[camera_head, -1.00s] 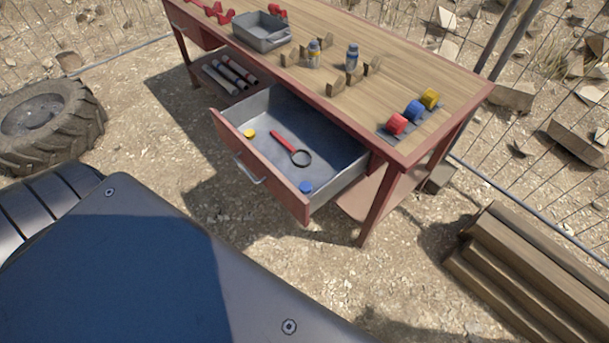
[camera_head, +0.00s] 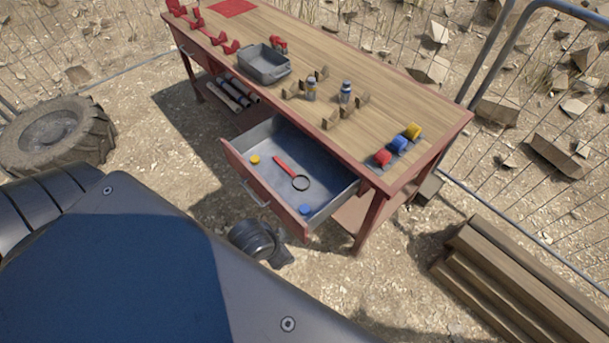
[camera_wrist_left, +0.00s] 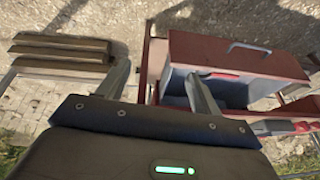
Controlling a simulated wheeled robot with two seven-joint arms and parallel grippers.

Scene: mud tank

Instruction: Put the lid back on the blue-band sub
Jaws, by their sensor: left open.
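The blue-band sub (camera_head: 346,93) is a small grey upright cylinder on the workbench, among small wooden blocks. A similar sub with a yellowish band (camera_head: 311,91) stands left of it. Their tops are too small to make out. A blue lid (camera_head: 305,209) lies in the open drawer (camera_head: 233,156) near its front right corner, and a yellow lid (camera_head: 255,160) lies at its left. My left gripper (camera_wrist_left: 157,72) is open, with nothing between its fingers; the drawer front (camera_wrist_left: 232,55) shows beyond its right finger. My right gripper is not in view.
A red-handled magnifier (camera_head: 290,172) lies between the lids. The bench (camera_head: 300,38) also carries a grey tray (camera_head: 264,66) and red, blue and yellow pieces (camera_head: 398,144) at the right end. Wooden steps (camera_head: 510,275) and a tyre (camera_head: 55,135) flank the bench on the ground.

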